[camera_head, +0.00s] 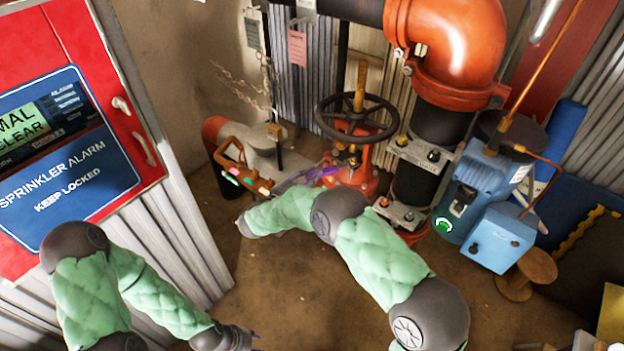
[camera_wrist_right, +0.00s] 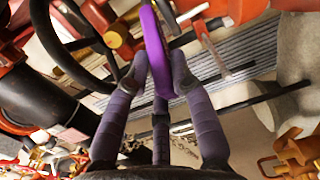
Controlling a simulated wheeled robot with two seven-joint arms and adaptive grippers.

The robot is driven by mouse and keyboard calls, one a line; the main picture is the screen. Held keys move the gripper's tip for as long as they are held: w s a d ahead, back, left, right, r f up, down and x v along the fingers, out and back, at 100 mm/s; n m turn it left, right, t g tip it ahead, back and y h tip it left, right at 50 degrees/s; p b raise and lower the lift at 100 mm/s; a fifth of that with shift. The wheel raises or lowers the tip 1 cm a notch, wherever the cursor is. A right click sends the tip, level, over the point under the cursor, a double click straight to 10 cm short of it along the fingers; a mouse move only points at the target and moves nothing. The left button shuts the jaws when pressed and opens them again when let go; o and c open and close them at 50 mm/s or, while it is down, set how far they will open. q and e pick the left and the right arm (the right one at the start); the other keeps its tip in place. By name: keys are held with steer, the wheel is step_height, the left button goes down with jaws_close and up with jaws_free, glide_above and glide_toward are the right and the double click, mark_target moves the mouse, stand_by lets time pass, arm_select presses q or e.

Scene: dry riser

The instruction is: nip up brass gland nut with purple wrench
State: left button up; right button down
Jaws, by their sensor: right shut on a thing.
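My right gripper (camera_head: 298,182) is shut on the purple wrench (camera_head: 324,173), whose head points at the valve body below the black handwheel (camera_head: 378,117). In the right wrist view the fingers (camera_wrist_right: 160,78) close around the wrench (camera_wrist_right: 154,42), which runs up out of the frame. A brass part (camera_wrist_right: 118,36), which looks like the gland nut, shows beside the handwheel, left of the wrench and apart from it in the picture. The wrench's jaw is out of that view. My left gripper (camera_head: 252,336) is low at the bottom; its fingers are too small to read.
Red valve (camera_head: 355,178) and pipework with a large orange elbow (camera_head: 455,40) stand at the back. A tool rack (camera_head: 243,172) is left of the wrench. Blue pump units (camera_head: 490,190) stand right. A red alarm cabinet (camera_head: 100,60) is at left. The floor in front is mostly clear.

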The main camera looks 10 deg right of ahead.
steer(key=shift+w+r, duration=0.25)
steer(key=shift+s, duration=0.1)
stand_by(0.4)
